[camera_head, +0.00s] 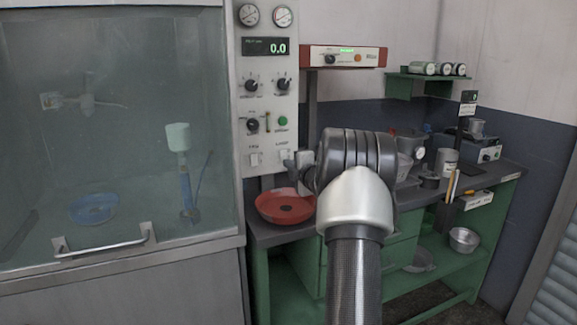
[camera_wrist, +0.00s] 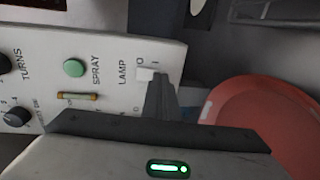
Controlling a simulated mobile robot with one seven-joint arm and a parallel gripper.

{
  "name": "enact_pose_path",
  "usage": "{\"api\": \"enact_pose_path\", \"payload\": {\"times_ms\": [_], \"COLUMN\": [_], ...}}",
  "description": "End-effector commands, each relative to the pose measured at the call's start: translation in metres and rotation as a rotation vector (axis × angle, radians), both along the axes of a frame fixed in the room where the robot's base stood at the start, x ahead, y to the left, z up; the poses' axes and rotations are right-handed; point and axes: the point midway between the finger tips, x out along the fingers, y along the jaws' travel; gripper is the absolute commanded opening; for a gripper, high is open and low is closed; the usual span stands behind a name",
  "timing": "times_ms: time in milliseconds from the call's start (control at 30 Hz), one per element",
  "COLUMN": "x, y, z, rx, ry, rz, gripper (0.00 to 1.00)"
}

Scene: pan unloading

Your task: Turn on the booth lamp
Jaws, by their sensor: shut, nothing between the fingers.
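The booth's control panel (camera_head: 267,100) stands upright beside the glass-fronted booth (camera_head: 120,130). Near its bottom edge is a small white switch (camera_wrist: 145,74) below the word LAMP, with O and I marks beside it in the wrist view. My gripper (camera_wrist: 160,84) is shut and empty. Its fingertips are right at the switch in the wrist view; I cannot tell whether they touch it. In the head view my gripper (camera_head: 290,163) is at the panel's lower right corner and partly hides the switch. The booth interior looks dim, and no lit lamp shows.
A second switch (camera_head: 254,160) sits left of the lamp switch. A green button (camera_wrist: 74,68) marked SPRAY and several knobs are above. A red dish (camera_head: 285,207) stands on the bench just below my gripper. Pots and instruments crowd the bench at right.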

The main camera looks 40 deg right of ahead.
Motion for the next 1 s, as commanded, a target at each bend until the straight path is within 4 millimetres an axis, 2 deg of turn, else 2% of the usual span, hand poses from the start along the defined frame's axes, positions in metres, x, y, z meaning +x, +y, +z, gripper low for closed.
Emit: {"api": "enact_pose_path", "payload": {"times_ms": [133, 433, 533, 600, 1000], "x": [0.007, 0.008, 0.014, 0.013, 0.015], "y": [-0.002, -0.002, -0.002, -0.004, 0.001], "z": [-0.001, -0.001, -0.008, -0.003, -0.008], "rx": [0.000, 0.000, -0.001, 0.000, 0.000], "ry": [-0.001, 0.000, 0.000, -0.001, -0.001], "rz": [0.000, 0.000, 0.002, 0.000, 0.001], "gripper": [0.00, 0.00, 0.00, 0.00, 0.00]}}
